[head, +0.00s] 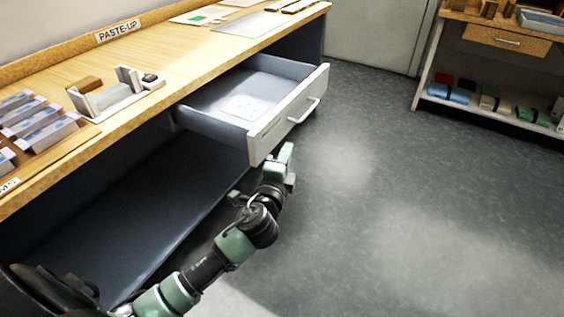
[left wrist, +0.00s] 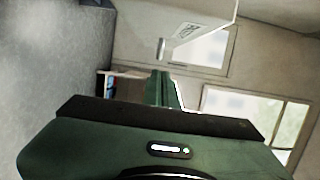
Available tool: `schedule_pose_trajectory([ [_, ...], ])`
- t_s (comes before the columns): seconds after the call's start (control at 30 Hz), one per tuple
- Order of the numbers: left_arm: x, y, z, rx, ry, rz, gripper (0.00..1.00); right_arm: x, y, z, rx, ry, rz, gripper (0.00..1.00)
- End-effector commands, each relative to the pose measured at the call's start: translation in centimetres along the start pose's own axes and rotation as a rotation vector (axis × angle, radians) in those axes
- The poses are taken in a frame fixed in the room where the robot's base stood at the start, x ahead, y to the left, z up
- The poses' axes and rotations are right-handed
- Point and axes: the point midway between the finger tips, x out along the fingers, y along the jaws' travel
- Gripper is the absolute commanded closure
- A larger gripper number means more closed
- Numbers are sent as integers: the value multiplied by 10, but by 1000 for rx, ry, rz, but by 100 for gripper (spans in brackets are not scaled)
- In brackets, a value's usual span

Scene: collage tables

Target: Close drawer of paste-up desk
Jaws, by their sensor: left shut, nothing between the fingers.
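The paste-up desk (head: 120,57) runs along the left of the head view. Its drawer (head: 280,119) is pulled out, with a pale front, a bar handle (head: 304,110) and a flat white sheet (head: 243,107) inside. My left gripper (head: 286,156) is shut and empty, just below the near end of the drawer front; whether it touches is unclear. Its green shut fingers also show in the left wrist view (left wrist: 163,88), below a pale panel (left wrist: 200,22) that looks like the drawer front. My right gripper is not in view.
A lower shelf (head: 120,225) lies under the desk. The desktop holds stacked cards (head: 40,122) and a small white holder (head: 112,92). Another bench (head: 505,42) with a closed drawer and several coloured rolls stands at the back right. The grey floor (head: 420,190) between is clear.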

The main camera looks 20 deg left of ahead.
Motion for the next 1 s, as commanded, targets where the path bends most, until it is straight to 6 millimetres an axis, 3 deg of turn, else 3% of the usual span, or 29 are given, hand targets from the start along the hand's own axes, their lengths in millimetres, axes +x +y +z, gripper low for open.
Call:
schedule_pose_trajectory([
  [0.2,48,1,0,1,-1,-1,100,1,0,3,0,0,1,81],
  [0.3,48,2,20,3,-2,1,100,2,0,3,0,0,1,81],
  [0.5,52,2,36,1,0,2,100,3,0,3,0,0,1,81],
  [1.0,53,2,41,-1,-1,3,100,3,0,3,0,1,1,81],
])
